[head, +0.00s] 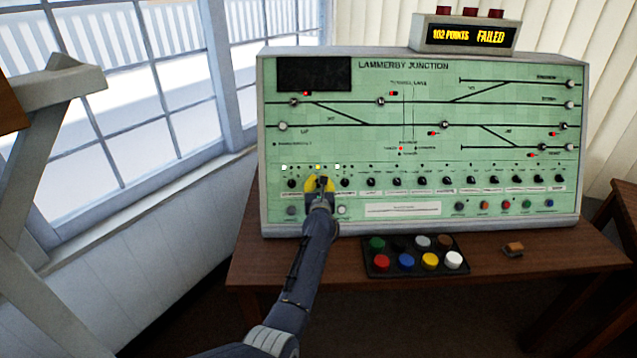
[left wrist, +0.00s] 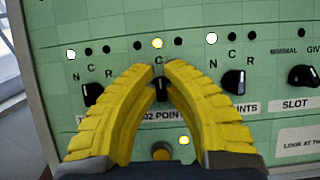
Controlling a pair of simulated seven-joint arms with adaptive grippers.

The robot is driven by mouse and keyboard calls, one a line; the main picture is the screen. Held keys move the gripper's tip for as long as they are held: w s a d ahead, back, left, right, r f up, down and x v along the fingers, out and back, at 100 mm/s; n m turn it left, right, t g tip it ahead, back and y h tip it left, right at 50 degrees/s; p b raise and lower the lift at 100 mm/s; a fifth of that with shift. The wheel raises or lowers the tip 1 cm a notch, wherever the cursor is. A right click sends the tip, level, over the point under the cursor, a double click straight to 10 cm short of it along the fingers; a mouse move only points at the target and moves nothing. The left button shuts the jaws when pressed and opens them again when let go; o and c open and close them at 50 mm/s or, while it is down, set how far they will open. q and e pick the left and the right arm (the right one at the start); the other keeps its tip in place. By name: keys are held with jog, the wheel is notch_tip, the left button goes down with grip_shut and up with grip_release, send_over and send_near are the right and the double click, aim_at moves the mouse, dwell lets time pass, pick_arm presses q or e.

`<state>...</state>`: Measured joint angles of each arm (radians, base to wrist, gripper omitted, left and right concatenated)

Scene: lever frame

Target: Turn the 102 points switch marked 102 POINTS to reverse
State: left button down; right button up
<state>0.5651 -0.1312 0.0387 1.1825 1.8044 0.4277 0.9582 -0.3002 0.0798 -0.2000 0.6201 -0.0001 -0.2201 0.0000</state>
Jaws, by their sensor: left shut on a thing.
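The green signal panel (head: 420,150) stands on a wooden desk. In the left wrist view the black knob of the 102 points switch (left wrist: 162,90) sits between my left gripper's yellow fingers (left wrist: 163,72). The label under it is partly hidden and reads "02 POIN". My left gripper is shut on this knob; in the head view it (head: 319,184) covers the switch at the panel's lower left. The lamp above the knob's C mark (left wrist: 157,43) glows yellow. The knob's exact pointing is hard to tell. My right gripper is not in view.
Similar knobs stand close on the left (left wrist: 92,93) and right (left wrist: 234,82), each with a white lamp lit at N. A display (head: 465,34) on top reads "102 POINTS FAILED". A tray of coloured buttons (head: 368,266) lies on the desk (head: 580,250).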

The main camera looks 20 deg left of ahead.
pick_arm(q)
jog(key=shift+m+h, duration=0.3)
jog(key=shift+m, duration=0.2)
jog(key=m+h, duration=0.1)
jog(key=m, duration=0.1)
jog(key=m+h, duration=0.1)
jog(key=m, duration=0.1)
jog(key=shift+m+h, duration=0.3)
jog(key=shift+m, duration=0.1)
jog(key=shift+d+m+g+h, duration=0.15)
jog(key=shift+m+h, duration=0.5)
jog(key=shift+m, duration=0.8)
jog(key=shift+d+m+g+h, duration=0.15)
jog(key=shift+m+h, duration=0.5)
jog(key=shift+m, duration=0.8)
jog(key=c, duration=1.5)
grip_release()
jog(key=shift+f, duration=0.1)
jog(key=shift+s+a+r, duration=0.1)
jog(key=shift+s+r, duration=0.15)
jog(key=shift+s, duration=1.75)
jog(key=shift+s+a+r, duration=0.1)
jog(key=shift+s+r, duration=0.15)
jog(key=shift+s, duration=1.7)
jog(key=shift+s+r, duration=0.25)
jog(key=shift+s, duration=1.75)
